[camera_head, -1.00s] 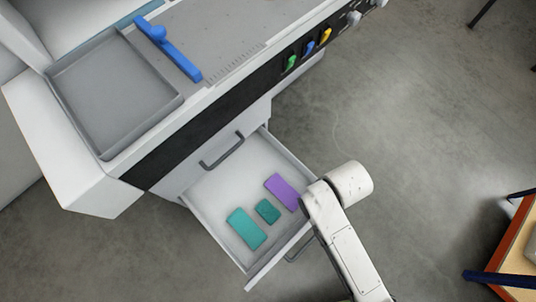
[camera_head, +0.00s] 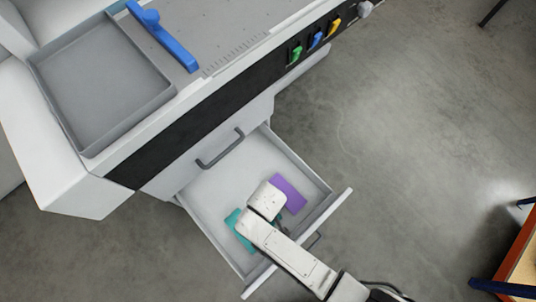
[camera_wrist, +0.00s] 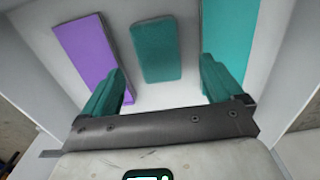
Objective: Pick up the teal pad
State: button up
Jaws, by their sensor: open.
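Two teal pads lie flat in the open drawer (camera_head: 216,186). The larger teal pad (camera_head: 233,219) is partly hidden by my arm in the head view; it also shows at the right of the wrist view (camera_wrist: 230,28). The smaller, darker teal pad (camera_wrist: 156,50) lies in the middle of the wrist view, and my arm mostly covers it in the head view. My gripper (camera_wrist: 163,67) is open and empty, its teal fingers spread either side of the smaller pad in the picture. I see no contact with either pad.
A purple pad (camera_head: 289,194) lies in the drawer beside the smaller teal pad, at left in the wrist view (camera_wrist: 86,52). The drawer walls and front panel (camera_head: 336,206) surround the pads. A machine with a grey tray (camera_head: 105,85) stands behind; open floor lies right.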

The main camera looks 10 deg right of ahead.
jog(key=f, duration=0.2)
jog(key=f+b, duration=0.1)
jog(key=f, duration=0.2)
jog(key=shift+w, duration=0.2)
jog(key=shift+r, duration=0.1)
jog(key=shift+c, duration=0.2)
jog(key=c, duration=1.1)
